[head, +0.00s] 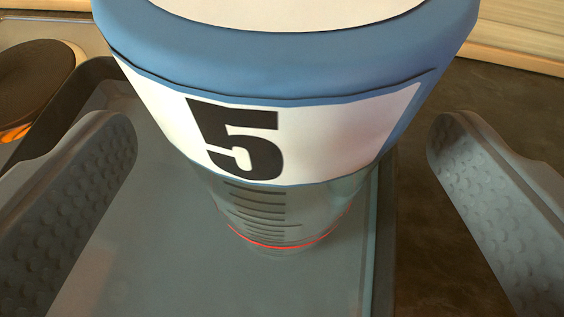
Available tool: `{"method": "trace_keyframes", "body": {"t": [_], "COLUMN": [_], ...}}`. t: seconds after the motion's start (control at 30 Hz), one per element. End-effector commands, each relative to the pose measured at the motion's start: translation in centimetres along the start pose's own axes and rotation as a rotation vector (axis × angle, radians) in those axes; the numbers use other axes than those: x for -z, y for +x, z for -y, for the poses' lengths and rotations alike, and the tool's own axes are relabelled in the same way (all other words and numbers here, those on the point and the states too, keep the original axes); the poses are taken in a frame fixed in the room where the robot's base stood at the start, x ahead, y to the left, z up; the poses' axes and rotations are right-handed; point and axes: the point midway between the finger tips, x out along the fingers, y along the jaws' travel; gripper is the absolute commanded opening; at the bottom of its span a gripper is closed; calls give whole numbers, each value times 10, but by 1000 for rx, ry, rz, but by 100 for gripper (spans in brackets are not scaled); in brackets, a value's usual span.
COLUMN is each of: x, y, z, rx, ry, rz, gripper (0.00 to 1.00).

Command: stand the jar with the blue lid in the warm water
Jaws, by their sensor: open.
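The jar with the blue lid (285,75) fills the middle of the head view, very close. It has a white band with a black 5, a clear lower body with dark measuring marks and a red line near its foot. It stands upright on a grey tray (150,245). My gripper (283,150) is open, with one textured finger to the left of the jar and one to the right. Gaps show between both fingers and the jar. I cannot make out any warm water in this view.
A dark round-topped object (35,75) with an orange glow beneath it stands at the left, beyond the tray's raised rim. A dark brown surface (480,95) lies to the right of the tray. Pale wooden boards (525,35) run along the upper right.

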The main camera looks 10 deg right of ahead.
Motion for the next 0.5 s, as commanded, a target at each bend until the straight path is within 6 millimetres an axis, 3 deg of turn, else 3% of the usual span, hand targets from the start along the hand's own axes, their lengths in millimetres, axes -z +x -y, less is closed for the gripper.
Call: {"method": "trace_keyframes", "body": {"t": [0.5], "x": [0], "y": [-70], "z": [0], "rx": [-1], "ry": [-2], "rz": [1], "gripper": [89]}}
